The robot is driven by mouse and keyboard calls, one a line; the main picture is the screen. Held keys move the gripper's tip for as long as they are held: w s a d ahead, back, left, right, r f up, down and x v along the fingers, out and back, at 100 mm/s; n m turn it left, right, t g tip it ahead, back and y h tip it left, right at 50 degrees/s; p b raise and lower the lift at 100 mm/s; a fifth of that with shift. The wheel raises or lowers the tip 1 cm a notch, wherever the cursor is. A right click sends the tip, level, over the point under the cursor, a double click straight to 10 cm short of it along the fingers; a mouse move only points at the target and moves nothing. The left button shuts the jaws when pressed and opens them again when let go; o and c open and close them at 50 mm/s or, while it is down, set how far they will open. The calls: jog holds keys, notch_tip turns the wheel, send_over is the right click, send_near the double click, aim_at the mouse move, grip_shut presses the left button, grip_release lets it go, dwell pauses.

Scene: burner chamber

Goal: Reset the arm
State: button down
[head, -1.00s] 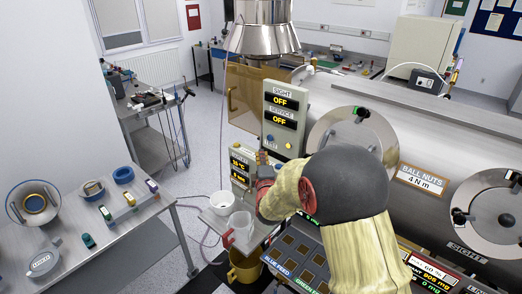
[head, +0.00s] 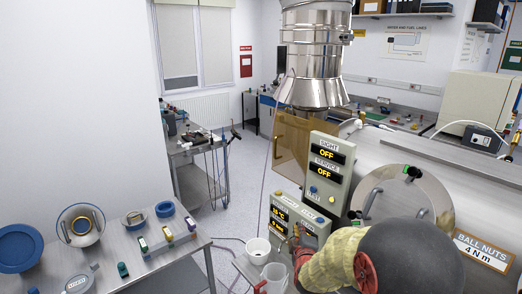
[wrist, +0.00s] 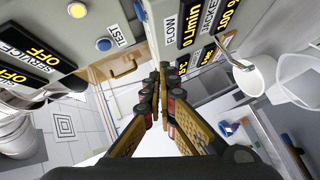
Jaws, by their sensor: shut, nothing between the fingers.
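My gripper (wrist: 163,78) is shut and empty in the wrist view, its brown, ribbed fingers meeting in the middle. In the head view my gripper (head: 294,236) shows small at the end of my arm, in front of the lower display box (head: 297,220). My arm, in a pale yellow sleeve with a dark grey rounded joint, fills the bottom right of the head view. Whether the fingertips touch the box cannot be told.
A white bowl (head: 258,251) and a clear beaker (head: 275,277) stand just left of my gripper. The SIGHT/SERVICE panel (head: 327,172) and the large steel chamber (head: 395,150) are close behind. A bench (head: 190,258) with rings and small parts is at left; floor shows between.

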jog(key=s+a+f+m+g+y, duration=0.1)
jog(key=s+a+f+m+g, duration=0.15)
jog(key=s+f+g, duration=0.35)
jog(key=s+f+m+g+y, duration=0.1)
jog(key=s+f+m+g, duration=0.3)
jog(key=s, duration=0.6)
jog(key=s+d+r+m+b, duration=0.1)
jog(key=s+r+m+b, duration=0.1)
jog(key=s+r, duration=0.3)
jog(key=s+d+r+m+b, duration=0.1)
jog(key=s+r, duration=0.4)
jog(key=s, duration=0.8)
jog(key=s+d+r+m+b, duration=0.1)
jog(key=s+r+m+b, duration=0.2)
jog(key=s, duration=0.7)
jog(key=shift+r, duration=1.05)
jog(key=shift+d+m, duration=0.1)
jog(key=shift+m, duration=0.15)
dwell(2.3)
